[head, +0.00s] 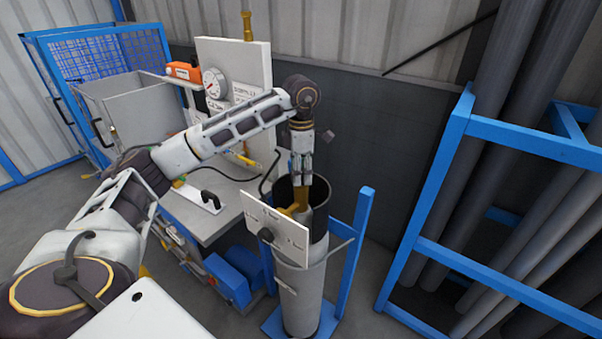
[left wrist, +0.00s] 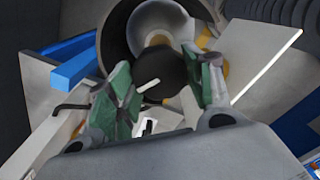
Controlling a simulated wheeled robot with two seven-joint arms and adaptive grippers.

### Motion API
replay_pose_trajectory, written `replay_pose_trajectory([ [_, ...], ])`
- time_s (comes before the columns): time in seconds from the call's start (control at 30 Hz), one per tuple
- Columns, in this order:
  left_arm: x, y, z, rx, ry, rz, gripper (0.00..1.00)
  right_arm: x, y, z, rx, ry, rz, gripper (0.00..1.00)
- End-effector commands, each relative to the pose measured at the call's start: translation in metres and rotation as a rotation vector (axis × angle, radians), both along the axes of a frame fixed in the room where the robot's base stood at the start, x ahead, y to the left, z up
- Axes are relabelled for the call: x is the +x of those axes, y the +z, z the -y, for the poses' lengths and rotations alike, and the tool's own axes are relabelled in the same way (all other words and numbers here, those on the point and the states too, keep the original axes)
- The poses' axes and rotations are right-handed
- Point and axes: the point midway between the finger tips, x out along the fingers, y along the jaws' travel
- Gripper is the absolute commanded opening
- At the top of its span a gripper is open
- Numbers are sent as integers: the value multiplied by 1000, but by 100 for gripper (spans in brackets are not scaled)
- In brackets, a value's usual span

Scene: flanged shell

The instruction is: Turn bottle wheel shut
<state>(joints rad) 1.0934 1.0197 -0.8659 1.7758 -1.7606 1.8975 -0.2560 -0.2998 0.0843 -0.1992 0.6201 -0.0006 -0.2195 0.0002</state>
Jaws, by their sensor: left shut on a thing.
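The grey gas bottle (head: 298,300) stands upright inside a blue stand, with a brass valve (head: 300,200) at its top. My left gripper (head: 301,176) points down over the valve. In the left wrist view, the dark round wheel (left wrist: 163,72), with a white mark, lies between the green finger pads of my left gripper (left wrist: 160,92). The gripper is shut on the wheel. In the head view the gripper hides the wheel. My right gripper is not in view.
A blue pipe rack (head: 490,265) is at the right. A white panel with a gauge (head: 214,83) and a grey bench (head: 205,215) are at the left.

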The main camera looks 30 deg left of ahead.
Motion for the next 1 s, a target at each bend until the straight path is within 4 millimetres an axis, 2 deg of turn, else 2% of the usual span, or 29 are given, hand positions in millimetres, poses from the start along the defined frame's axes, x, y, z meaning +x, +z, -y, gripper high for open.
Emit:
replay_pose_trajectory([
  [0.3,1,1,-1,0,-252,5,28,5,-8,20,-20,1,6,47],
  [1.0,1,1,-1,1,-806,5,28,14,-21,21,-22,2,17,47],
])
